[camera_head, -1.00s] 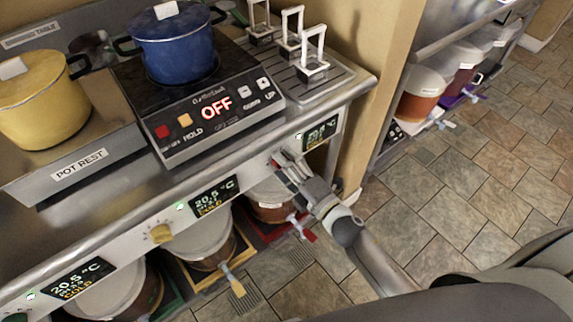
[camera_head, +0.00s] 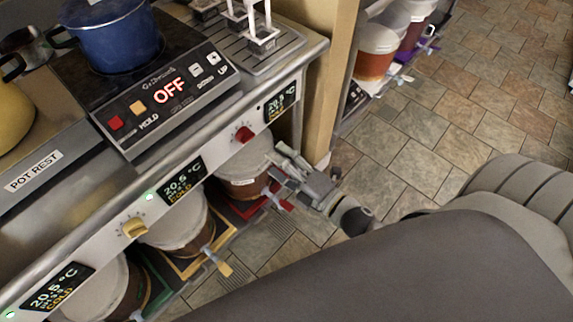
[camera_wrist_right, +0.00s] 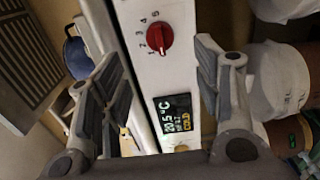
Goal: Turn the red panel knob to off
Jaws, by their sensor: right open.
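The red knob (camera_head: 243,133) is on the pale front panel (camera_head: 222,150) below the cooktop, at the panel's right part. In the right wrist view the red knob (camera_wrist_right: 160,38) sits between my fingers near the top, with numbers printed around it. My left gripper is not in view.
A yellow knob (camera_head: 134,228) is further left on the panel, among displays (camera_head: 181,181) reading 20.5 °C. Lidded buckets (camera_head: 245,170) with taps stand underneath. A blue pot (camera_head: 108,35) is on the cooktop, which reads OFF. Open tiled floor (camera_head: 450,130) lies to the right.

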